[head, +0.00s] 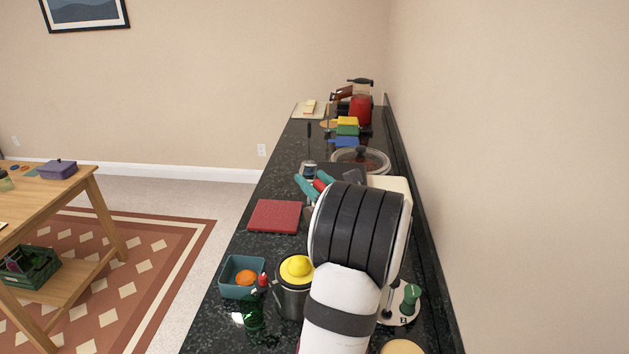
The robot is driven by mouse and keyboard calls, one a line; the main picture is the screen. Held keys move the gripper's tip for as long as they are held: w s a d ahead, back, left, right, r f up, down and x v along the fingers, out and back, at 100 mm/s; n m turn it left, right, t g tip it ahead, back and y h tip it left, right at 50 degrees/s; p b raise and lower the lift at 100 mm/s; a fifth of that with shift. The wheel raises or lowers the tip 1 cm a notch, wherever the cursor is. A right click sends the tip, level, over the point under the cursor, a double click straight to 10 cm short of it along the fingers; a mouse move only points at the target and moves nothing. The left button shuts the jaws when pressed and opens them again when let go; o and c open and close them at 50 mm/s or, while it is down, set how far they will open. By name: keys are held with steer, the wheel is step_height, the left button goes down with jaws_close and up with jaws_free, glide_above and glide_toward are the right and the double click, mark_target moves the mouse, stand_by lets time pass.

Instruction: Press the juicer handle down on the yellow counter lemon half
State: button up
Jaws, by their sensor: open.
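A yellow dome (299,266), which looks like a lemon half, sits on top of a dark grey metallic cup with a yellow rim (282,273), on the near part of the counter. It is just left of my white arm. I cannot make out a juicer handle with certainty; my arm hides part of the counter. My gripper is not clearly visible; the thick black joint of my arm covers that area.
A teal bin (229,289) with an orange item, a green glass object (252,314) and a red board (275,217) are on the left. A round white piece with a green knob (411,297) lies right. A wall bounds the right side.

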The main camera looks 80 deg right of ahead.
jaws_close()
stand_by(1.4)
